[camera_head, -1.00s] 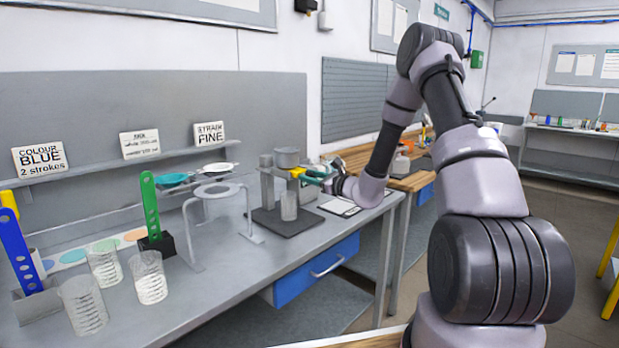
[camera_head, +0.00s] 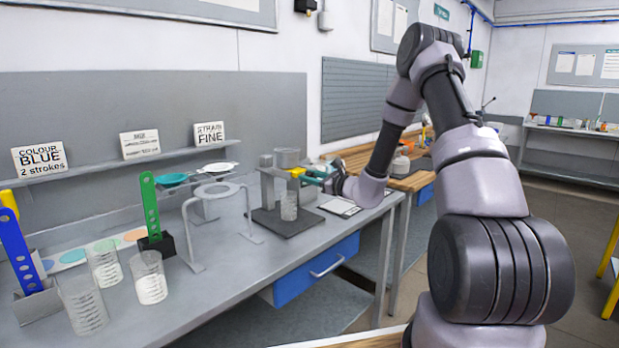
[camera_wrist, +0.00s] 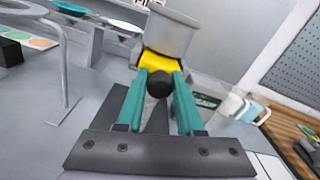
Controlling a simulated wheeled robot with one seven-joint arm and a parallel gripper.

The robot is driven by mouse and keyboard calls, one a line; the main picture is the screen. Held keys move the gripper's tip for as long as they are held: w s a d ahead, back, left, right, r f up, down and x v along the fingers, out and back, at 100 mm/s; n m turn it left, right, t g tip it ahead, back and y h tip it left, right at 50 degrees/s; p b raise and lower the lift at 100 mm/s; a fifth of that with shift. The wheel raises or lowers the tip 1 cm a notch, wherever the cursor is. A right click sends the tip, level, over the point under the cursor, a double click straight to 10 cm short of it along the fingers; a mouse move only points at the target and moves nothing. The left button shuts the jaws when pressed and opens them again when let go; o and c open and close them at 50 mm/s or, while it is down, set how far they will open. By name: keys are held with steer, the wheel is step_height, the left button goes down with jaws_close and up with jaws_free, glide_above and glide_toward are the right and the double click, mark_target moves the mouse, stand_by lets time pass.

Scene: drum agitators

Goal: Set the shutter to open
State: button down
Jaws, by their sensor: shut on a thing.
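The shutter is a yellow piece (camera_head: 297,172) under the grey cup (camera_head: 287,158) of the dispenser stand on the bench. In the wrist view the yellow shutter (camera_wrist: 162,62) sticks out below the grey cup (camera_wrist: 168,32) and ends in a dark round knob (camera_wrist: 160,84). My gripper (camera_head: 312,175) reaches it from the right. In the wrist view the teal fingers of my gripper (camera_wrist: 159,90) are shut on the knob, one on each side. A clear beaker (camera_head: 289,206) stands on the dark base (camera_head: 285,222) under the cup. The cup's outlet is hidden.
A ring stand (camera_head: 219,190) is left of the dispenser, with teal (camera_head: 172,180) and white (camera_head: 220,168) strainers behind. Clear beakers (camera_head: 150,277), a green paddle (camera_head: 150,206) and a blue paddle (camera_head: 20,250) stand further left. A flat card (camera_head: 340,207) lies right of the dispenser.

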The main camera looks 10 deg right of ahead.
stand_by(0.4)
steer(key=shift+v, duration=2.2)
steer(key=c, duration=0.5)
jaws_free()
steer(key=shift+c, duration=0.2)
steer(key=shift+s+d, duration=0.1)
steer(key=v, duration=1)
steer(key=shift+s+d, duration=0.2)
steer(key=shift+s, duration=0.05)
